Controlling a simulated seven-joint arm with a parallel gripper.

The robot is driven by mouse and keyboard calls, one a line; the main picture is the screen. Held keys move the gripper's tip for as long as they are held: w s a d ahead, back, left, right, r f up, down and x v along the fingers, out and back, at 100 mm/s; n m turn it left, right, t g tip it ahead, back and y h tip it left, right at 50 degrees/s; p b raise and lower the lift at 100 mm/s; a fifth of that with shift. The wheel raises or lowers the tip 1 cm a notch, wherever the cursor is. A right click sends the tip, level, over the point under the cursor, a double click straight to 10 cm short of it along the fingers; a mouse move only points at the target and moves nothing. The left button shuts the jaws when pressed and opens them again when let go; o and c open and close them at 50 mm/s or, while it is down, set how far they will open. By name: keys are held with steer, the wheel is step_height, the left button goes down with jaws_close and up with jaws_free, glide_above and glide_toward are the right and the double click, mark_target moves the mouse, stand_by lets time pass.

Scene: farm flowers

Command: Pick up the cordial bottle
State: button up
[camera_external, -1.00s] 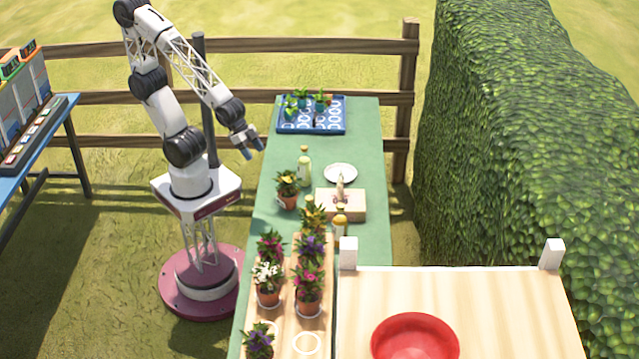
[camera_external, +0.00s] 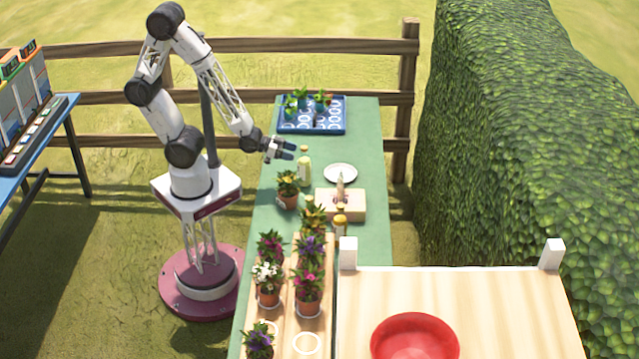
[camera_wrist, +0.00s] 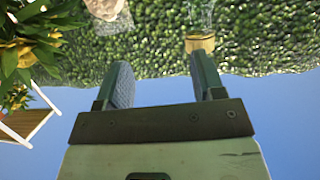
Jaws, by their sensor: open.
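The cordial bottle, pale yellow-green with a cork-coloured cap, (camera_external: 304,173) appears to be the one standing upright on the green table behind the potted yellow flowers. In the wrist view, which looks upside down, a tan cap (camera_wrist: 200,44) on a clear glass neck shows beyond the right fingertip; it is probably this bottle's. My gripper (camera_external: 285,150) is open and empty, roughly level, its fingers pointing right near the bottle's top. Its two fingers also show in the wrist view (camera_wrist: 163,82), with nothing between them. The bottle's body is mostly out of the wrist view.
A yellow-flowered pot (camera_external: 288,186) stands close in front of the bottle. A white plate (camera_external: 341,173) and a wooden box (camera_external: 330,205) lie to the right. A small amber-coloured container (camera_external: 340,228) stands near the box. A blue seedling tray (camera_external: 297,129) is behind.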

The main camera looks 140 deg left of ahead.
mark_target(304, 166)
steer(key=shift+n+y, duration=0.5)
steer(key=shift+y, duration=0.4)
steer(key=shift+s+a+f, duration=0.45)
steer(key=shift+s+a, duration=0.25)
steer(key=shift+s, duration=0.1)
steer(key=shift+s+a+f, duration=0.4)
steer(key=shift+s+a, duration=0.25)
steer(key=shift+s, duration=0.1)
steer(key=shift+w, duration=0.1)
steer(key=shift+x, duration=1.25)
steer(key=shift+w+a, duration=0.1)
steer(key=shift+a, duration=0.05)
steer(key=shift+x, duration=2.4)
steer(key=shift+c, duration=0.3)
jaws_close()
